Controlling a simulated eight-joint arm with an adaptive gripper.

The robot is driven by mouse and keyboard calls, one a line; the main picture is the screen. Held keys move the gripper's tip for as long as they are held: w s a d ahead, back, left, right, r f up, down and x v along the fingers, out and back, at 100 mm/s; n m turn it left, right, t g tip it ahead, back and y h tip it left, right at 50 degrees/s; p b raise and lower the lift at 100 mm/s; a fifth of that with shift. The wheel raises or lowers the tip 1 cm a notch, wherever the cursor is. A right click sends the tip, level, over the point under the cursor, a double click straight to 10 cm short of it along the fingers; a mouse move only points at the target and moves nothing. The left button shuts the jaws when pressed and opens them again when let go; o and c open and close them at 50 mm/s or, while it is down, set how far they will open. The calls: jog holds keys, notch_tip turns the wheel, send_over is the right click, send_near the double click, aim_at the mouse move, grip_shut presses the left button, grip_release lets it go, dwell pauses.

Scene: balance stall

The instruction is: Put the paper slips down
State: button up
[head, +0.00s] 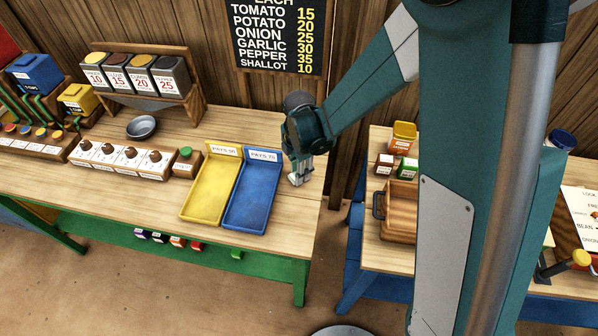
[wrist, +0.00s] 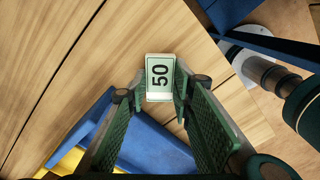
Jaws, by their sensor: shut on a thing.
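My gripper (head: 297,178) is at the right end of the wooden table, just right of the blue tray (head: 252,196). In the wrist view my gripper (wrist: 160,98) is shut on a pale green paper slip (wrist: 159,72) marked 50. The slip lies between the fingertips, with bare wood behind it. I cannot tell whether it touches the tabletop or how many slips are held. The yellow tray (head: 210,190) lies left of the blue one. Both trays look empty and have labels starting with "PAYS" at their back edges.
A small box with a green knob (head: 187,162) and a row of brown-knobbed boxes (head: 120,158) stand left of the trays. A metal bowl (head: 141,127) sits behind them. A gap separates this table from the right table (head: 372,246). A price board (head: 277,36) hangs behind.

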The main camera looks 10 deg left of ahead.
jog(key=shift+f, duration=0.1)
jog(key=o, duration=0.8)
jog(key=shift+r+p, duration=0.5)
jog(key=shift+r, duration=5.65)
